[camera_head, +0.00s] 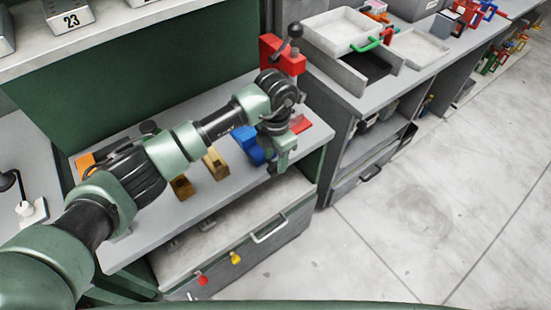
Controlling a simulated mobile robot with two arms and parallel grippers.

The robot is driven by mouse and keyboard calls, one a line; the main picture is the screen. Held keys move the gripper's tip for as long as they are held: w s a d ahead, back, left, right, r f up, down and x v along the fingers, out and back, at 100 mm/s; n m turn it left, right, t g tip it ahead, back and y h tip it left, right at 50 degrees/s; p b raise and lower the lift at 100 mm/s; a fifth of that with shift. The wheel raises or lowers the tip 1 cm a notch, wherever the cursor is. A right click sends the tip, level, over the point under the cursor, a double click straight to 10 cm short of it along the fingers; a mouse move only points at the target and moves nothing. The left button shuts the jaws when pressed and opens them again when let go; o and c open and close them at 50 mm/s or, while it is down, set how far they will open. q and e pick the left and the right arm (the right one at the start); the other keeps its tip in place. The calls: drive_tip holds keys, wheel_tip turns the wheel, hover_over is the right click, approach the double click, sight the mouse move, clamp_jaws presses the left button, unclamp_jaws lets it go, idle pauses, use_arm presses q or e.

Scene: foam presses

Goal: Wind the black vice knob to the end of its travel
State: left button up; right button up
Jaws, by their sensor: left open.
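My left arm reaches in from the lower left across the bench. Its gripper (281,167) points down near the bench's right front edge, open, with nothing seen between its fingers. A red press or vice (284,55) stands behind my wrist. A black ball knob (295,30) on a dark crank arm is at its top, apart from the gripper. A small dark knob-like part (149,127) shows behind my forearm, partly hidden. I cannot tell which of these is the vice knob. My right gripper is not in view.
A blue tool (247,144) and tan blocks (216,164) sit on the grey bench (190,214) beside my arm. An orange piece (85,163) lies at the left. A drawer (225,243) is below. A counter with trays (342,30) stands at right; the floor is clear.

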use_arm(q)
drive_tip(key=shift+f, duration=1.2)
clamp_jaws()
drive_tip(key=g+y+b, duration=0.1)
drive_tip(key=b, duration=0.3)
drive_tip(key=g+y+b, duration=0.1)
drive_tip(key=b, duration=0.4)
drive_tip(key=d+f+g+y+b, duration=0.1)
drive_tip(key=y+b, duration=0.1)
drive_tip(key=b, duration=0.3)
drive_tip(key=shift+w, duration=0.35)
drive_tip(key=shift+r+y+b, duration=0.15)
drive_tip(key=shift+y+b, duration=0.15)
drive_tip(key=shift+b, duration=0.4)
drive_tip(key=shift+r, duration=0.15)
